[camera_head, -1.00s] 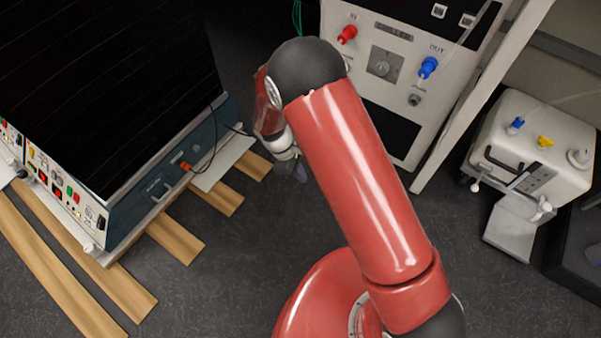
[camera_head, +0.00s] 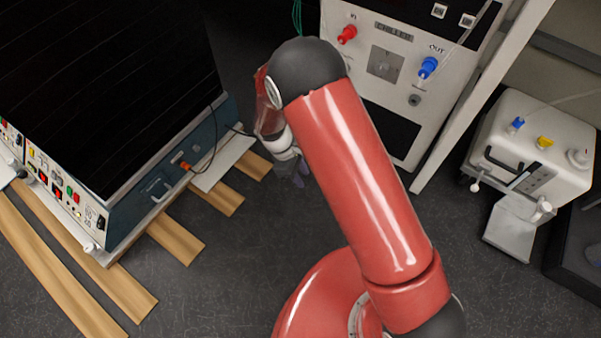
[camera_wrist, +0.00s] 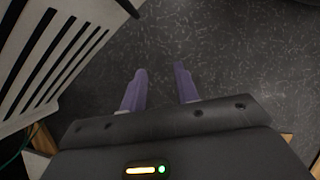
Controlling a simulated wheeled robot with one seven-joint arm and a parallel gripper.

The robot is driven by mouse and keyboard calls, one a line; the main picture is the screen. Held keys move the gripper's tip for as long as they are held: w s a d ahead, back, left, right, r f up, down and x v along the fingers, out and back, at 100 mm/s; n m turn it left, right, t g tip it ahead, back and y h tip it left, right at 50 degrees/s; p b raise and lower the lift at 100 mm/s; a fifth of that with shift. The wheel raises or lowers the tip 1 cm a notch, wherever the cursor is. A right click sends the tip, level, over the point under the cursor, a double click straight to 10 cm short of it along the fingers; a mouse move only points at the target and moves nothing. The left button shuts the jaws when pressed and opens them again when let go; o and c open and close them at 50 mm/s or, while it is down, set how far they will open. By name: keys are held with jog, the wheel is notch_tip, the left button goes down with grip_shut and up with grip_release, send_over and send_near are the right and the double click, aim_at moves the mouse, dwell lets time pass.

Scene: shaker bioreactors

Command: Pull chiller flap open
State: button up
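The white chiller unit (camera_head: 448,97) stands at the back, with a red IN port, a blue OUT port and a dark lower panel (camera_head: 392,136). I cannot tell for sure which part is the flap. A white slatted panel (camera_wrist: 58,62), seemingly the chiller's, shows at upper left in the wrist view. My gripper (camera_wrist: 160,68) has two purple fingers spread apart with only dark floor between them. In the head view my gripper (camera_head: 299,171) is low, left of the chiller, and partly hidden by my arm.
A large dark-topped shaker (camera_head: 165,190) stands at left on wooden slats (camera_head: 175,238). A white pump-like box (camera_head: 532,150) with coloured fittings is at right. A white post (camera_head: 480,95) stands beside the chiller. Grey floor between is clear.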

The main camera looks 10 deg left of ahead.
jog(key=p+v, duration=0.1)
jog(key=v, duration=0.6)
jog(key=shift+r+p, duration=0.3)
jog(key=shift+r, duration=0.1)
jog(key=shift+a, duration=0.15)
